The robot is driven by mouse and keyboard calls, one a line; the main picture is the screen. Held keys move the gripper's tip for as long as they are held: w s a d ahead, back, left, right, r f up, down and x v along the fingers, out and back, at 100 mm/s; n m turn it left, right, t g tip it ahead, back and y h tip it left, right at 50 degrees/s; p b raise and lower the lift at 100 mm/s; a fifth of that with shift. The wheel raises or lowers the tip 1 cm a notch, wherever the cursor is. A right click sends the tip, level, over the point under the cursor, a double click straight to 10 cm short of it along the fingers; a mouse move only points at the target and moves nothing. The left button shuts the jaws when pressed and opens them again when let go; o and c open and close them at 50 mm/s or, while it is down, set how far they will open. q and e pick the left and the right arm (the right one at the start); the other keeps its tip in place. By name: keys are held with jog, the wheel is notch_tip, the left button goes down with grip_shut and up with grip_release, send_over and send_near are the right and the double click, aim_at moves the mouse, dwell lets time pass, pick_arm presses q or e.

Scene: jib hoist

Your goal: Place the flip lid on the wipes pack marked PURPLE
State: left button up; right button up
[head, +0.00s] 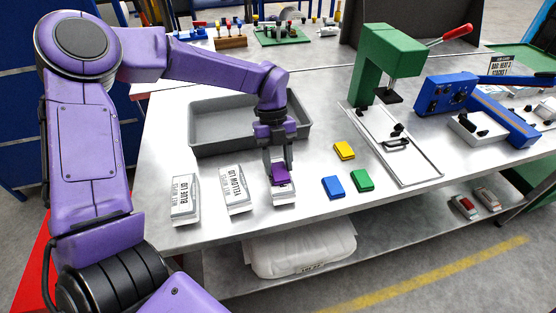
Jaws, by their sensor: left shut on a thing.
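My left gripper (279,168) points down and is shut on the purple flip lid (280,176). The lid is at the top of a white wipes pack (284,198), the rightmost of three in a row. I cannot tell whether the lid touches the pack or is just above it. The gripper and lid hide most of that pack's label, so I cannot read it. The other packs are marked BLUE LID (185,205) and YELLOW LID (236,194). My right gripper is not in view.
Yellow (344,150), blue (333,187) and green (362,181) lids lie on the bench to the right. A grey tray (205,130) stands behind my gripper. A green press (390,45) and a blue device (450,95) stand farther right. The bench's front edge is close to the packs.

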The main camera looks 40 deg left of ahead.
pick_arm(q)
jog(key=shift+s+f, duration=0.1)
jog(key=shift+f, duration=0.05)
jog(key=o, duration=1)
jog(key=shift+r, duration=0.25)
jog(key=v, duration=1.2)
